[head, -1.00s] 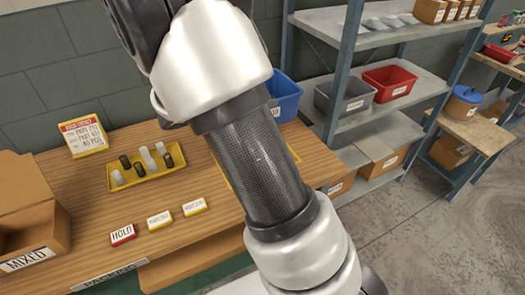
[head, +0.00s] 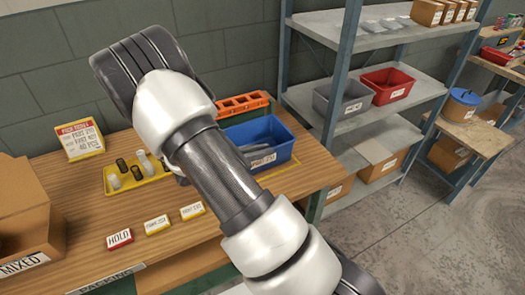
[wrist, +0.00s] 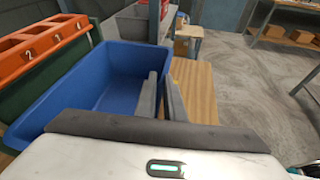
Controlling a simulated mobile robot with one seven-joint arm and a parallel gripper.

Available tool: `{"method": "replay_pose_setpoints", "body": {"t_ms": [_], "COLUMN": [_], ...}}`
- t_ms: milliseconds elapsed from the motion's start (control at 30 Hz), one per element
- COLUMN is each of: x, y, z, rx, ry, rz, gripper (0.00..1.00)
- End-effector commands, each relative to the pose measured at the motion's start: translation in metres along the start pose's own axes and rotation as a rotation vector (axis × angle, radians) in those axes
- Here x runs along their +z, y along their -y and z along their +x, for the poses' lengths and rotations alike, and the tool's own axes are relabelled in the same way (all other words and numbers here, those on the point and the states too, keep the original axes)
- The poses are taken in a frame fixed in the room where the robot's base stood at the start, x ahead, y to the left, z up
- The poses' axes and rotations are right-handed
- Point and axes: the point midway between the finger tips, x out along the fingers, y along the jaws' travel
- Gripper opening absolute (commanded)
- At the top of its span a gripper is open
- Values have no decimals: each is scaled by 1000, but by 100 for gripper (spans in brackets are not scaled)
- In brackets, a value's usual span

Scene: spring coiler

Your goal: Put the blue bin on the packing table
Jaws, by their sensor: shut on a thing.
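The blue bin (head: 281,146) is over the right end of the wooden packing table (head: 75,200), within a yellow outline. It looks level and at or just above the tabletop; I cannot tell whether its base touches. A white label is on its front. My gripper (wrist: 163,88) is shut on one side wall of the bin, one finger inside and one outside. In the wrist view the blue bin (wrist: 85,75) looks empty. In the head view my arm hides most of the gripper and the bin's left end.
An orange numbered rack (head: 243,104) stands just behind the bin. A yellow tray (head: 140,180) with several small cylinders is to the left, partly behind my arm. HOLD (head: 119,239) and other small signs lie in front. A metal shelf (head: 395,130) stands right.

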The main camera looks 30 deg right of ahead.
Motion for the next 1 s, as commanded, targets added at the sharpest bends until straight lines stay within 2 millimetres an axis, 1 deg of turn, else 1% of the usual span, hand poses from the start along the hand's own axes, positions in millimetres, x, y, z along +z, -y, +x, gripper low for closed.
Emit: {"method": "replay_pose_setpoints", "body": {"t_ms": [267, 300, 400, 667, 767, 867, 1000], "x": [-1, -1, -1, 0, 0, 0, 0], "y": [0, 0, 0, 0, -1, -2, -2], "z": [0, 0, 0, 0, -4, -18, -47], "rx": [1, 0, 0, 0, 2, 5, 5], "ry": [1, -1, -1, -1, -1, -2, -2], "rz": [1, 0, 0, 0, 0, 0, 1], "gripper": [0, 14, 28, 28, 28, 28, 28]}}
